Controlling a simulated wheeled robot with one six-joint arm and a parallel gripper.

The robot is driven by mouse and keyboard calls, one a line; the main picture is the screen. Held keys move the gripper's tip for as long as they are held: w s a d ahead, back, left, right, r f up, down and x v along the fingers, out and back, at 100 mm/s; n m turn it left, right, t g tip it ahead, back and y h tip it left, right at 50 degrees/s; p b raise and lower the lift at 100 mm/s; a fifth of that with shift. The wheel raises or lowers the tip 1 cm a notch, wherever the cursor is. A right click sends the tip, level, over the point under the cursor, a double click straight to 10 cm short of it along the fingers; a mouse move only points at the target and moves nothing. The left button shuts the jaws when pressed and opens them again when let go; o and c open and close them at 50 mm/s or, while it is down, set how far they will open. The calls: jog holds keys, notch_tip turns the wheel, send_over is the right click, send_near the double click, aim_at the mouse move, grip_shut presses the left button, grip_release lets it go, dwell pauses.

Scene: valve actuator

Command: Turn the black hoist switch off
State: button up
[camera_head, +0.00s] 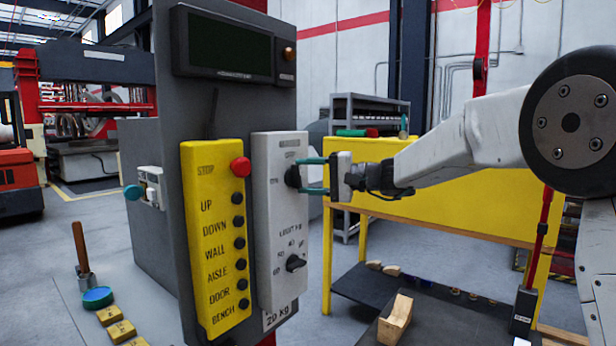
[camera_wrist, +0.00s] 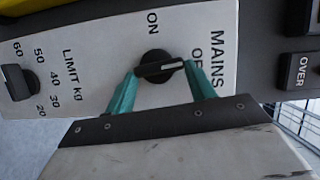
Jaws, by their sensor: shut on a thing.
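The black hoist switch (camera_head: 292,177) is a round knob with a raised bar near the top of the white panel (camera_head: 277,235). In the wrist view the switch (camera_wrist: 158,66) sits under the word MAINS, with ON to one side. The white line on its bar points right, toward the partly hidden OFF lettering. My gripper (camera_head: 305,177) comes in from the right, level with the switch. Its teal fingertips, also in the wrist view (camera_wrist: 162,70), are shut on the switch from both ends of the bar.
Lower on the white panel is a black LIMIT KG knob (camera_head: 295,263). A yellow strip (camera_head: 215,250) with a red STOP button (camera_head: 240,167) and several black buttons stands to the left. A yellow workbench (camera_head: 440,205) is behind my arm.

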jog(key=shift+f+m, duration=0.15)
jog(key=shift+m, duration=0.35)
jog(key=o, duration=1)
jog(key=v, duration=0.8)
jog(key=shift+w+f, duration=0.1)
